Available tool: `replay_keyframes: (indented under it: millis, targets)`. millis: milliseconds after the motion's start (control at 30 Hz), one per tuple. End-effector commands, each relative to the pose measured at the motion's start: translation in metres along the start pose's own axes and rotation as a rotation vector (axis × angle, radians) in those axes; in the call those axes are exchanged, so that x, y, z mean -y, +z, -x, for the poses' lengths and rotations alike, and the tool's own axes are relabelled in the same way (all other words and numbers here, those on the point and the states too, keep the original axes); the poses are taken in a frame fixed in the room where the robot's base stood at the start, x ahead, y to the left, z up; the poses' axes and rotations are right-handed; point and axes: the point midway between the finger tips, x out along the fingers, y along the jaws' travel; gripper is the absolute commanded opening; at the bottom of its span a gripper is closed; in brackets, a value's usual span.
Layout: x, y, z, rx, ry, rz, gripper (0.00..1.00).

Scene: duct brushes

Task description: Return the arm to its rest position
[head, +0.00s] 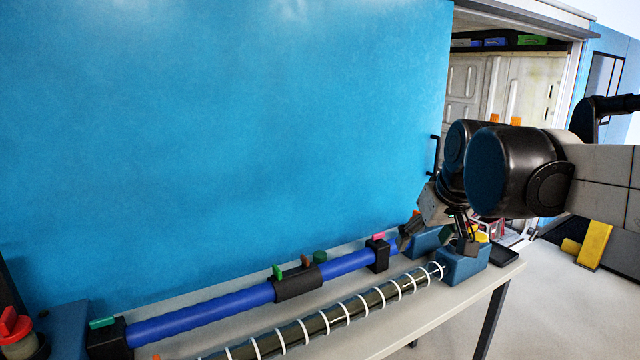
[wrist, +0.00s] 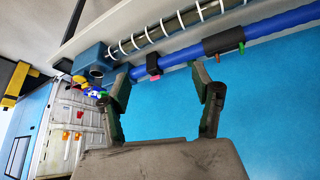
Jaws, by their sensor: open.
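My gripper (head: 437,238) is over the right end of the bench in the head view, close to the blue end blocks. In the wrist view my gripper (wrist: 160,88) has its two fingers spread apart with nothing between them. The blue tube (head: 213,309) lies along the bench with black clamps on it, and it also shows in the wrist view (wrist: 186,53). A dark tube wound with a white spiral (head: 350,312) lies in front of it. It ends at a blue block (head: 462,268), which shows in the wrist view too (wrist: 92,62).
The bench (head: 425,312) has its right edge near my gripper. A large blue panel (head: 230,130) stands behind it. At the right are an open cabinet (head: 500,85), a yellow object (head: 594,245) on the floor, and open floor. A red knob (head: 14,325) is at the lower left.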

Motion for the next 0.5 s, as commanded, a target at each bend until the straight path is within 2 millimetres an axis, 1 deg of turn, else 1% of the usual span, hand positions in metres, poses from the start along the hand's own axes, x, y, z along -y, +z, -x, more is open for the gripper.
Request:
replay_keyframes:
  millis: [33,167,200,367,400,500]
  targets:
    - [0.004,0.018,0.005,-0.006,0.005,-0.010,0.62]
    - [0.012,0.061,0.013,-0.023,0.019,-0.039,0.62]
    - [0.014,0.074,0.015,-0.029,0.023,-0.048,0.62]
    - [0.023,0.127,0.017,-0.052,0.038,-0.084,0.62]
    - [0.025,0.141,0.017,-0.057,0.042,-0.094,0.62]
    - [0.029,0.172,0.014,-0.071,0.050,-0.115,0.62]
